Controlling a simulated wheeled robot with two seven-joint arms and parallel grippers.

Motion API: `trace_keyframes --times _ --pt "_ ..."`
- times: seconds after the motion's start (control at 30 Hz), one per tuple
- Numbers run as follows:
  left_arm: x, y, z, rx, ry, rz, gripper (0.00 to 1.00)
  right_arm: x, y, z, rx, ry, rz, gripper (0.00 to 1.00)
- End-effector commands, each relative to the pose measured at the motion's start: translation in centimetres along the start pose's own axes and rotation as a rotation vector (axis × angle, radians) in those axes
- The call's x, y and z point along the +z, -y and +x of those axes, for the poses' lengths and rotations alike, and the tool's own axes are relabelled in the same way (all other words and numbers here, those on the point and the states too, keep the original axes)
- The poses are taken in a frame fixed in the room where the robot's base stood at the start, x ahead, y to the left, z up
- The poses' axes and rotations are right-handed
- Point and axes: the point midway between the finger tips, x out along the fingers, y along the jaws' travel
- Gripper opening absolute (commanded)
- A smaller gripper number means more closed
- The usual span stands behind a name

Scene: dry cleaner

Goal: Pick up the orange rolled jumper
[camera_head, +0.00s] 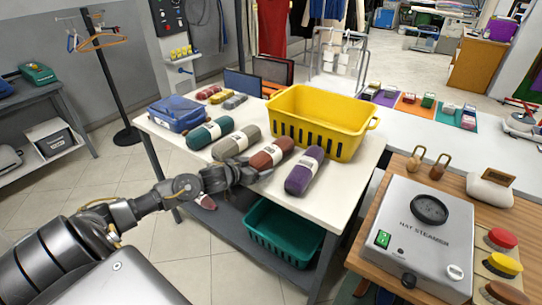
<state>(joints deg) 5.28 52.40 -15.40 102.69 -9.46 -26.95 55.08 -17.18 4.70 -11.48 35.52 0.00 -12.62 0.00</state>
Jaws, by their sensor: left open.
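The orange rolled jumper looks like the rust-orange roll (272,152) with a white paper band, lying on the white table (205,170) in front of the yellow basket. My left gripper (256,174) is at the near left end of this roll, with its jaws open. The fingers are dark and small, and I cannot tell whether they touch the roll or lie around its end. My right gripper is not in view.
A purple roll (305,170) lies close on the right; a grey-beige roll (236,141) and a teal roll (204,133) lie on the left. The yellow basket (318,115) stands behind. A blue folded bundle (177,112) is at the left.

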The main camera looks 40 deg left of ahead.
Motion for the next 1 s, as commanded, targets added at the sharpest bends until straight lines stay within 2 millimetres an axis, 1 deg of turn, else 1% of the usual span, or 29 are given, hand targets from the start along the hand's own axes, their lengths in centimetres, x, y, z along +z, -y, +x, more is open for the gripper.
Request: trace_keyframes --times 0.03,0.1,0.37,0.8,0.83,1.0 --pt "-0.08 0.0 0.56 0.0 -0.001 -0.002 0.87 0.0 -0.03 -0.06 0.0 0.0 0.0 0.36" --pt "0.0 -0.02 1.02 0.0 -0.001 -0.001 0.87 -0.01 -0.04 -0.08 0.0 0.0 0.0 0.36" --pt "0.08 -0.03 1.21 0.001 0.0 0.001 0.87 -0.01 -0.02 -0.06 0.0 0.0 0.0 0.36" --pt "0.09 -0.03 1.19 0.001 0.0 0.001 0.29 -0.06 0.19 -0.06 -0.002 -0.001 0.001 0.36" --pt "0.09 -0.03 1.19 0.001 0.0 0.001 0.27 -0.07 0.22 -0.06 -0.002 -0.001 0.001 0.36" --pt "-0.08 0.0 1.18 0.0 -0.003 0.001 0.27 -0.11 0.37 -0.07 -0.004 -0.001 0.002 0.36"
